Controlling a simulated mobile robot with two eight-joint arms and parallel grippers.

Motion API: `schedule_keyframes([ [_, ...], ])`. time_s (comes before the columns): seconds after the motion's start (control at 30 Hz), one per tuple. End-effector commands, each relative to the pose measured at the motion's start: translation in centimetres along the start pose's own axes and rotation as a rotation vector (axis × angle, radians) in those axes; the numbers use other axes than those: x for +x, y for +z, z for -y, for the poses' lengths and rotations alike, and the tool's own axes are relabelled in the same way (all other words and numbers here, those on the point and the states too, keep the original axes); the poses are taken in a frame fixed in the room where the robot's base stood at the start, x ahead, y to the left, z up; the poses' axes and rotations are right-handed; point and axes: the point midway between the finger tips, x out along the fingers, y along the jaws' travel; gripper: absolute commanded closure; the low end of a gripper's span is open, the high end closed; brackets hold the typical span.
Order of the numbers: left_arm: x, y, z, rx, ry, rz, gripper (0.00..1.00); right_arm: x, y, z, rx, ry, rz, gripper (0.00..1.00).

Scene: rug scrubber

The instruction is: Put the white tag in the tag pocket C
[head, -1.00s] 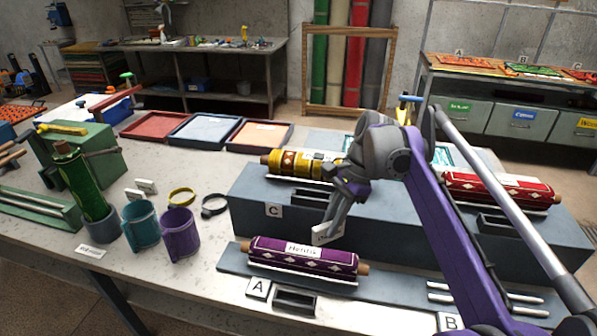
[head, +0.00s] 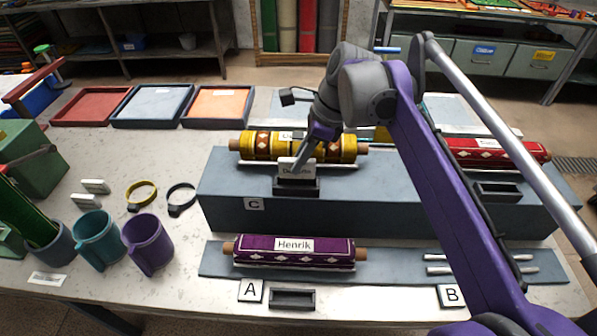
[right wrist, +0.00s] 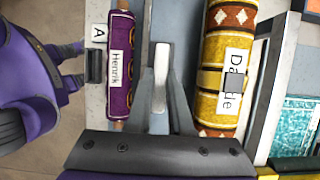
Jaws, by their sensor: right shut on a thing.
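The white tag (head: 294,171), with dark lettering, is held upright in my right gripper (head: 299,160). Its lower edge meets the dark tag pocket C (head: 297,187), a small tray on the raised grey block. I cannot tell whether the edge is inside the pocket or just above it. In the right wrist view the tag (right wrist: 161,62) shows nearly edge-on between the fingers, and the pocket is mostly hidden. My left gripper is not in view.
A yellow patterned roll (head: 262,146) lies just behind the pocket. A purple roll (head: 258,247) labelled Henrik lies on the lower step, with an empty pocket (head: 292,299) by label A. A red roll (head: 500,151) is at right. Mugs stand at left.

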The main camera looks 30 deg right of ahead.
Motion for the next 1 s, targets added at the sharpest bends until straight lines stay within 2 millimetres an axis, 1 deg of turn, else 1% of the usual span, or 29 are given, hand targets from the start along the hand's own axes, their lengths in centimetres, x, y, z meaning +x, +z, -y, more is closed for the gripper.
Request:
schedule_keyframes([
  [0.2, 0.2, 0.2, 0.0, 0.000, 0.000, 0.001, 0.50, 3.0, -1.2, 0.0, -0.001, 0.000, 0.000, 1.00],
  [0.27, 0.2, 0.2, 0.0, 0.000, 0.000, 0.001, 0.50, 3.5, -1.4, 0.0, -0.002, 0.000, 0.000, 1.00],
  [0.67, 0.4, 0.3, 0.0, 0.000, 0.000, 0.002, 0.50, 4.0, -1.6, 0.0, -0.002, 0.000, 0.000, 1.00],
  [0.7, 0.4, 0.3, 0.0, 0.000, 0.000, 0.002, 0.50, 4.1, -1.7, 0.0, -0.002, 0.000, 0.000, 0.80],
  [0.83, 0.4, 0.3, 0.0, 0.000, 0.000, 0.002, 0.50, 4.0, -1.6, 0.0, -0.002, 0.000, 0.000, 0.56],
  [0.87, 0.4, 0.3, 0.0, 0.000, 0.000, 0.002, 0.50, 4.0, -1.6, 0.0, -0.002, 0.000, 0.000, 0.51],
  [1.0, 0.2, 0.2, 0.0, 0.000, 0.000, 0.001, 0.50, 3.7, -1.5, 0.0, -0.002, 0.000, 0.000, 0.51],
])
